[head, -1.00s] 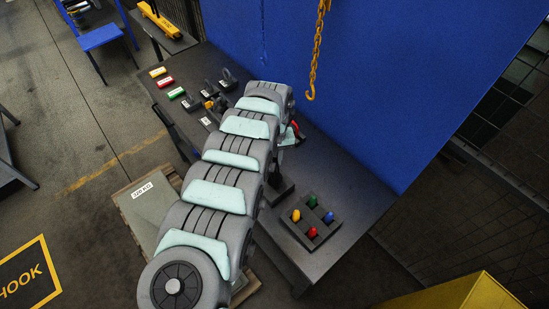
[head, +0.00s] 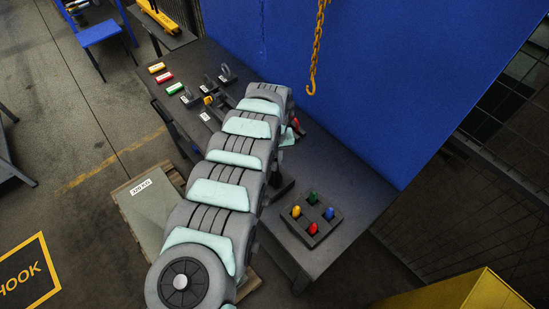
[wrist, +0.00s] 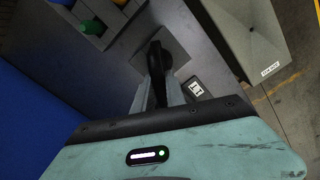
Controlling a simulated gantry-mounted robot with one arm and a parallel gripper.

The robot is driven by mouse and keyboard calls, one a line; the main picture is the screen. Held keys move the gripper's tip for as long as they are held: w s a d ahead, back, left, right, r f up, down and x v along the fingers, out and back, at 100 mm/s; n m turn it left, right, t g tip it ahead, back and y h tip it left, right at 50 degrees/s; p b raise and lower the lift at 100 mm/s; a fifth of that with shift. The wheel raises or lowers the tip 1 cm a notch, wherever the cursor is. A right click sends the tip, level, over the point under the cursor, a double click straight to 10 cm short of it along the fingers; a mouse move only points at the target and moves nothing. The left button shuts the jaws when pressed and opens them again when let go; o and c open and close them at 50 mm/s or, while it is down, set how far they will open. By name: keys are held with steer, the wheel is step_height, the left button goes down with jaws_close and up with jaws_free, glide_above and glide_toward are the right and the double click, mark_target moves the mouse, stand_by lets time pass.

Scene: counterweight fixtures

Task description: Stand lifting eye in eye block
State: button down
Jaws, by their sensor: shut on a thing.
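In the wrist view my gripper (wrist: 159,90) is shut on a dark lifting eye (wrist: 155,62), whose upper part shows between and beyond the fingers. A dark square block (wrist: 178,52), which looks like the eye block, lies right beyond the lifting eye. I cannot tell whether the eye is seated in it or above it. In the head view my arm hides the gripper and the held eye. A part of the dark block (head: 284,188) shows beside my arm on the bench.
A tray (head: 294,228) with coloured pegs stands on the bench (head: 352,190) near its front right. A chain hook (head: 312,88) hangs by the blue panel. A 320 KG weight (head: 150,210) sits beside the bench.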

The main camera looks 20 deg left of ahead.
steer(key=c, duration=1.3)
jaws_free()
step_height(320, 180, up, 11)
steer(key=shift+f+b, duration=0.1)
steer(key=shift+b, duration=0.45)
